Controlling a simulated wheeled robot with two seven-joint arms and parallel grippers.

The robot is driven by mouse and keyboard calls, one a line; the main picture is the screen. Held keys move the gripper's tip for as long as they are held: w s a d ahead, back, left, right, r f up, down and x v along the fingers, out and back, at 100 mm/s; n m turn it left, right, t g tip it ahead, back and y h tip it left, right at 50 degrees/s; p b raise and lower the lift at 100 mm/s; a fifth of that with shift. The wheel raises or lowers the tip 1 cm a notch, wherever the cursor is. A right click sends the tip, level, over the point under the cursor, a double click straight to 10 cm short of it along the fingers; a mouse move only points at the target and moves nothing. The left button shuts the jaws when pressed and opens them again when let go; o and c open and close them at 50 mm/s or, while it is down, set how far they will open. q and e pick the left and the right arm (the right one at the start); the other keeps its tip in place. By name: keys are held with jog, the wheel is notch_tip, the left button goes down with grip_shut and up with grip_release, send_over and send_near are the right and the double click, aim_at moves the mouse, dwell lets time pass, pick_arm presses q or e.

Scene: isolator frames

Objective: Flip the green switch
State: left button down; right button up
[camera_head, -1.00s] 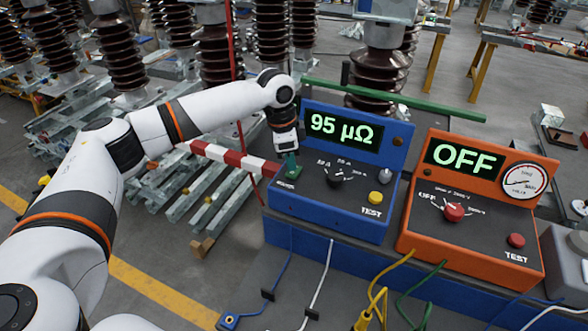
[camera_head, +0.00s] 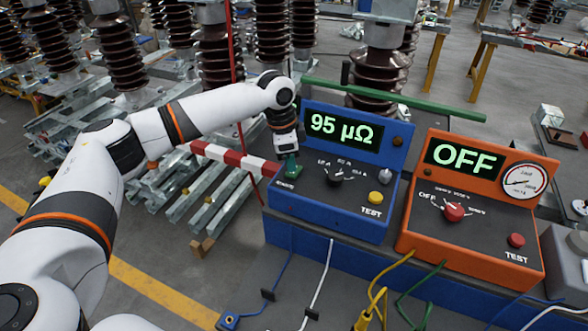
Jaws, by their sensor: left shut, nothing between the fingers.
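The green switch (camera_head: 294,171) sits on the left of the top panel of the blue meter (camera_head: 329,222). The meter's display (camera_head: 341,131) is lit and reads 95 µΩ. My left gripper (camera_head: 290,158) points down right over the green switch, shut and empty. Its fingertips are at the switch and partly cover it. I cannot tell whether they touch it. My right gripper is not in view.
The blue meter also has a black knob (camera_head: 335,179) and a yellow TEST button (camera_head: 375,198). An orange tester (camera_head: 469,245) reading OFF stands to its right. A red-white barrier (camera_head: 234,159) and a green bar (camera_head: 395,99) run behind. Cables lie in front.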

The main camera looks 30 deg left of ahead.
pick_arm(q)
jog(key=shift+f, duration=0.65)
jog(key=shift+r, duration=0.1)
notch_tip(320, 180, up, 7)
jog(key=p, duration=0.8)
jog(key=shift+p, duration=0.3)
dwell(0.5)
